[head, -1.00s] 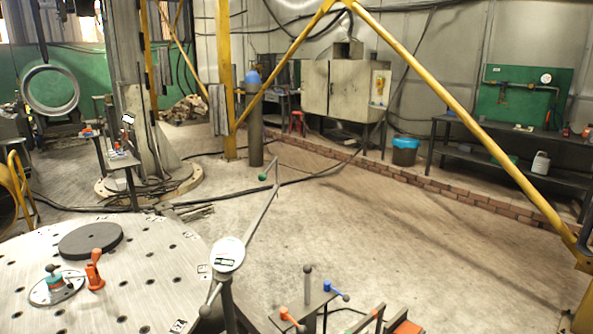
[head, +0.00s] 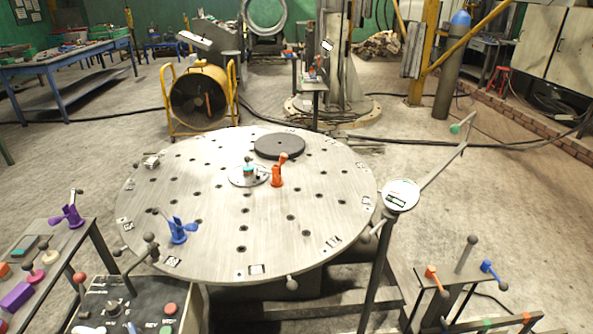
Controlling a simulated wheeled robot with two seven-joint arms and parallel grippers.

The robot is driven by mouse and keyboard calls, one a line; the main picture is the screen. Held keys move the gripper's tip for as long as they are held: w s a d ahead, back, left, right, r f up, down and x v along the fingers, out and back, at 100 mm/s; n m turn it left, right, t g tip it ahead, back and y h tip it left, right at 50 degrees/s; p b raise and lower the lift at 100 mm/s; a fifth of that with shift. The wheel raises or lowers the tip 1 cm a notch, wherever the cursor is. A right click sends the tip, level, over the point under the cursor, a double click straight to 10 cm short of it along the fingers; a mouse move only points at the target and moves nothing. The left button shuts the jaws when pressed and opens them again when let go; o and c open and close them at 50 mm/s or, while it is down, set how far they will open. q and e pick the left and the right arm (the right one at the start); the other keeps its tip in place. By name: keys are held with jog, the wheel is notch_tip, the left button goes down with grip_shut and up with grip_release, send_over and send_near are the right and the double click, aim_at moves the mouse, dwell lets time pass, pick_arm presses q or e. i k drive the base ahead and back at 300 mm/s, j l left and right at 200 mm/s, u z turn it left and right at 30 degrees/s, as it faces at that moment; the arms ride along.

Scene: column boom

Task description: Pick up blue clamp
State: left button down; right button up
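A blue clamp (head: 178,232) stands near the left front edge of the large round perforated metal table (head: 205,205). Its handle points up and to the left. An orange clamp (head: 277,177) stands near the middle of the same table, and a purple clamp (head: 70,212) stands on a side bench at the left. A small blue-handled part (head: 489,267) sits on a stand at the lower right. Neither of my grippers shows in the head view.
A dark disc (head: 279,146) lies at the table's back. A dial on a post (head: 400,195) rises at its right edge. A control box with buttons (head: 128,305) stands at the front left. A yellow-framed drum fan (head: 198,97) is behind. Open floor lies right of the table.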

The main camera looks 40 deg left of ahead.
aim_at(179, 236)
jog(key=l+u, duration=0.1)
jog(key=u, duration=3.1)
jog(key=l, duration=0.1)
